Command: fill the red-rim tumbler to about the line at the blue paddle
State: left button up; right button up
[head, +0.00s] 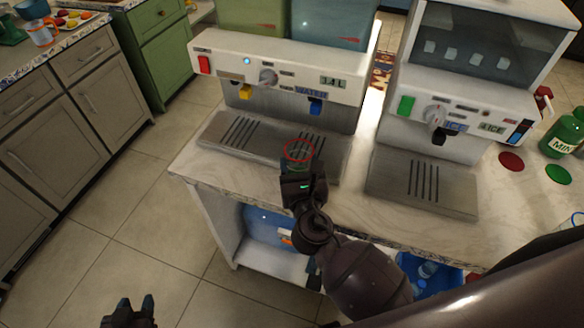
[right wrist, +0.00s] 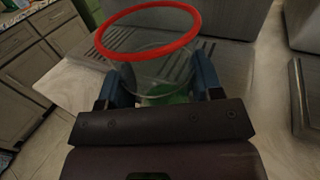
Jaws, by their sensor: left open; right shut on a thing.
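The clear tumbler with a red rim (head: 299,150) is held upright by my right gripper (head: 303,172), above the right part of the left machine's drip tray (head: 335,165). In the right wrist view the red rim (right wrist: 115,52) is near, with the fingers shut on both sides of the glass. The tumbler looks empty; something green shows at its base. The blue paddle (head: 316,106) is on the machine front under the label WATER, behind the tumbler and apart from it. A yellow paddle (head: 245,91) is to its left. My left gripper (head: 135,310) is open and empty over the floor.
An ice machine (head: 440,120) stands to the right with its own tray (head: 424,185). A red disc (head: 511,161), a green disc (head: 558,174) and a green MINT container (head: 562,137) are at the far right. The counter's front strip (head: 215,170) is clear.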

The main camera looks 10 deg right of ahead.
jog(key=shift+a+f, duration=0.45)
jog(key=shift+a, duration=0.35)
jog(key=shift+w+d, duration=0.45)
jog(key=shift+w, duration=0.2)
jog(key=w+d, duration=0.1)
jog(key=w, duration=0.1)
jog(key=w+d+b, duration=0.1)
jog(key=w+d, duration=0.2)
jog(key=w, duration=0.1)
jog(key=shift+w+d, duration=0.25)
jog(key=shift+w, duration=0.1)
jog(key=shift+w+d, duration=0.8)
jog(key=shift+w, duration=0.35)
jog(key=shift+w+d, duration=0.2)
jog(key=shift+w, duration=0.15)
